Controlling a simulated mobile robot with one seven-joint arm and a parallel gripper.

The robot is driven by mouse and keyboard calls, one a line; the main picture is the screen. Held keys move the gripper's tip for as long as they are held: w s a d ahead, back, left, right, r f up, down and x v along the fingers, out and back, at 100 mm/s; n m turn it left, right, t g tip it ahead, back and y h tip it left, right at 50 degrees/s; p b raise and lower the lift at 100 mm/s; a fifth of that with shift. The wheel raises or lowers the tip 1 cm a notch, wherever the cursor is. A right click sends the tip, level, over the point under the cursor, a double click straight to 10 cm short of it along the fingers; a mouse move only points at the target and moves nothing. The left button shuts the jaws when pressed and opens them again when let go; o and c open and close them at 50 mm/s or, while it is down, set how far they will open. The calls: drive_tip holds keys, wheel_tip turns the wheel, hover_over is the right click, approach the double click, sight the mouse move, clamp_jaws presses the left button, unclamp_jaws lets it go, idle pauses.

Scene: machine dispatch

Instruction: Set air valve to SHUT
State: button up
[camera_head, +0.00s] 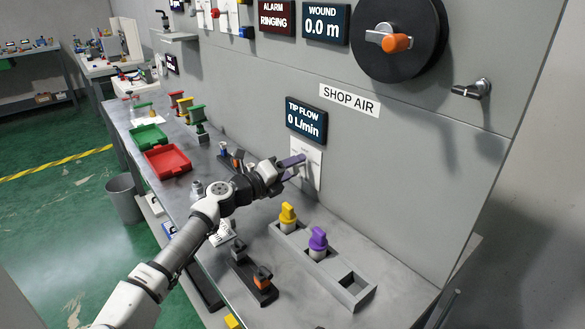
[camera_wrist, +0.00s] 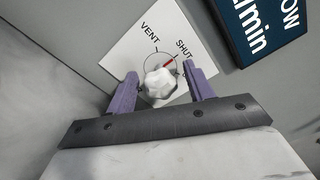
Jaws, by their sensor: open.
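The air valve is a white faceted knob (camera_wrist: 160,87) on a white plate (camera_wrist: 138,45) marked VENT and SHUT. A red mark by the knob's rim points up and right, toward SHUT. My gripper (camera_wrist: 163,92) is open, with one purple finger on each side of the knob. Gaps seem to show between fingers and knob; I cannot tell if either touches. In the head view my gripper (camera_head: 291,166) is at the white plate (camera_head: 311,166) under the tip flow display (camera_head: 306,122), which reads 0 L/min. The knob is hidden there.
A grey rack (camera_head: 328,272) with a yellow-topped and a purple-topped piece stands on the bench to the right. A dark holder with an orange piece (camera_head: 262,276) is in front. Red (camera_head: 167,161) and green (camera_head: 149,137) trays lie further left. A SHOP AIR sign (camera_head: 349,100) is above.

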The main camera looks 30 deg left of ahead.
drive_tip(key=b+v, duration=0.4)
drive_tip(key=v, duration=0.8)
drive_tip(key=shift+s+a, duration=0.1)
drive_tip(key=shift+s, duration=0.1)
drive_tip(key=shift+s+a, duration=0.15)
drive_tip(key=shift+s, duration=0.35)
